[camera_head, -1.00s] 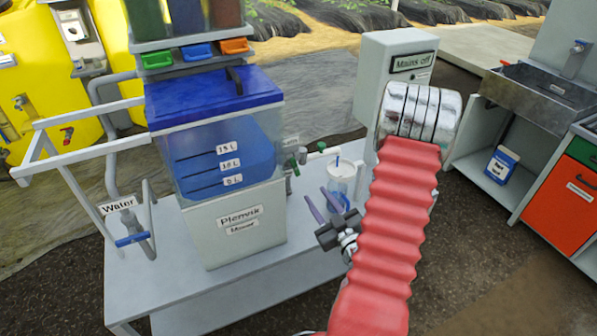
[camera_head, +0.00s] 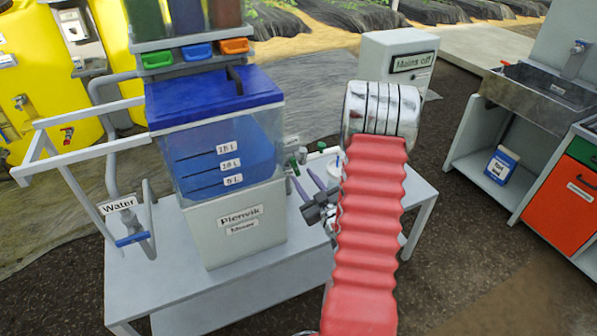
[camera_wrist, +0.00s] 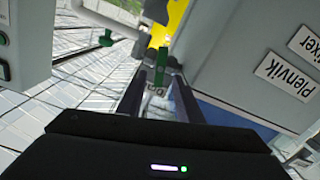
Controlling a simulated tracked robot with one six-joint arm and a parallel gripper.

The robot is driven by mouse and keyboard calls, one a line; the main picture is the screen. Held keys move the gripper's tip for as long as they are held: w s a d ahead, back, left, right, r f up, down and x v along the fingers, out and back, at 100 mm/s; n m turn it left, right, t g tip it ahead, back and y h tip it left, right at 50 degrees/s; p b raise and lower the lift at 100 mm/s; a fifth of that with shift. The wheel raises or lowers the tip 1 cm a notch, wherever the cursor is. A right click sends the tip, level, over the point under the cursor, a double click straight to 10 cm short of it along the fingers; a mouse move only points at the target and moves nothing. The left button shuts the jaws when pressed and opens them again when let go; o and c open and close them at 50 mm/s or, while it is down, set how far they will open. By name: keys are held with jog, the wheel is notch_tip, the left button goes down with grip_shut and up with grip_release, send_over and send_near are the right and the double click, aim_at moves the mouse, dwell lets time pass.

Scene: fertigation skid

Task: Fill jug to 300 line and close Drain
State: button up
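My gripper (camera_head: 301,174) is open and empty, its two purple-grey fingers pointing at the outlet side of the mixer. In the wrist view the fingers (camera_wrist: 158,76) stand on either side of a partly hidden label starting "D", just short of a green valve handle (camera_wrist: 163,56). I cannot tell if they touch it. Green valve handles (camera_head: 302,155) also show beside the tank in the head view. The jug (camera_head: 335,166) is mostly hidden behind my arm; only part of its pale top shows. Its fill line cannot be read.
The mixer tank (camera_head: 225,155) with blue liquid and a blue lid stands left of my gripper on a grey table (camera_head: 165,285). The "Mains off" box (camera_head: 397,62) is behind my arm. A "Water" pipe with a blue handle (camera_head: 132,240) is at left, a sink (camera_head: 545,90) at right.

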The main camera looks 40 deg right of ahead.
aim_at(295, 167)
jog(key=shift+x, duration=2.3)
jog(key=shift+c, duration=0.6)
jog(key=shift+a, duration=0.1)
grip_shut()
